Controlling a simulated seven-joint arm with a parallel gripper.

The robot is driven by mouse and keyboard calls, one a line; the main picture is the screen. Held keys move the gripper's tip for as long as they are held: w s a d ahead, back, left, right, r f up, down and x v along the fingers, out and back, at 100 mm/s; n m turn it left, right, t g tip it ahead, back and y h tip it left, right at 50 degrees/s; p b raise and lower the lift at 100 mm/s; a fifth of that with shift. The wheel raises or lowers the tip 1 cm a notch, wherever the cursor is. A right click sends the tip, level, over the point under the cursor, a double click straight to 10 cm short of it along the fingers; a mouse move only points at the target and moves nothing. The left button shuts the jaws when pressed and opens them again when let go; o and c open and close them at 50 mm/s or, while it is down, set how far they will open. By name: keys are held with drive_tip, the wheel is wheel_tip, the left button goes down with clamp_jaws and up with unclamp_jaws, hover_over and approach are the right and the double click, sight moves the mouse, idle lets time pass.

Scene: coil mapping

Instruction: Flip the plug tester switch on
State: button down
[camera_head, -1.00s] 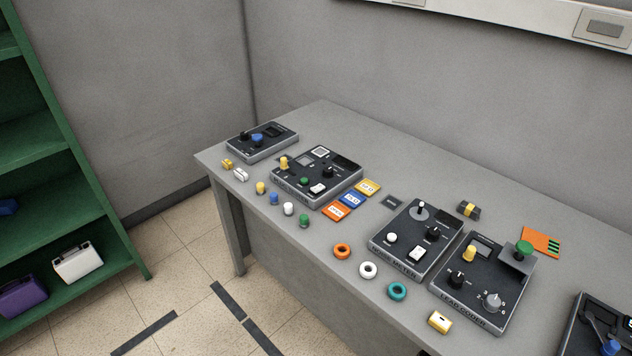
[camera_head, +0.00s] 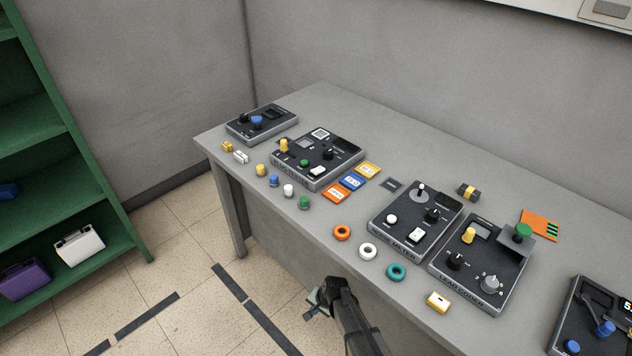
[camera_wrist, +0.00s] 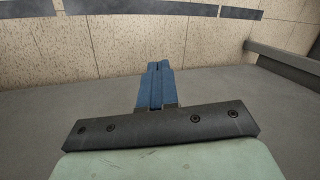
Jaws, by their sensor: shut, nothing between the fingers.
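The black box (camera_head: 345,172) second from the left on the bench has a blurred front label that seems to end in "TESTER". Its top carries a yellow knob (camera_head: 284,146), a green button (camera_head: 305,163), a white rocker-like switch (camera_head: 317,171), a black knob (camera_head: 328,154) and small panels. I cannot tell which way the switch is set. My gripper (camera_wrist: 158,68) is shut and empty, its blue fingers together in the wrist view. In the head view my arm end shows low, in front of the bench edge, well apart from the tester. Its fingertips are not clear there.
Small colored knobs (camera_head: 274,181), cards (camera_head: 351,182) and rings (camera_head: 367,251) line the front of the bench (camera_head: 330,105). A meter box (camera_head: 402,240), a lead coder (camera_head: 490,257) and another device (camera_head: 590,330) stand to the right. A green shelf (camera_head: 70,170) is at left.

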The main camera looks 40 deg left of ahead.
drive_tip(key=s+a+r+n+y, duration=0.1)
drive_tip(key=s+a+r+n, duration=0.2)
drive_tip(key=a+r, duration=0.55)
drive_tip(key=s+a+r+n+y, duration=0.15)
drive_tip(key=a+r, duration=0.45)
drive_tip(key=a, duration=0.6)
drive_tip(key=s+a+r+n, duration=0.1)
drive_tip(key=a+r+n, duration=0.25)
drive_tip(key=r, duration=0.45)
drive_tip(key=s+a+r+n+g+y, duration=0.1)
drive_tip(key=s+a+r+n, duration=0.1)
drive_tip(key=a+r, duration=0.45)
drive_tip(key=s+a+r+n, duration=0.1)
drive_tip(key=a+r+n, duration=0.2)
drive_tip(key=r, duration=0.7)
drive_tip(key=w+d+r+n+h, duration=0.2)
drive_tip(key=w+r, duration=0.7)
drive_tip(key=w, duration=0.2)
drive_tip(key=w+d+r+h, duration=0.2)
drive_tip(key=w+d+r, duration=0.3)
drive_tip(key=w, duration=0.4)
drive_tip(key=w+d+r+h, duration=0.3)
drive_tip(key=w+d+r, duration=0.1)
drive_tip(key=w+d, duration=0.4)
drive_tip(key=shift+w+d+r+t, duration=0.3)
drive_tip(key=shift+w+r, duration=0.1)
drive_tip(key=shift+w, duration=0.25)
drive_tip(key=shift+f, duration=0.1)
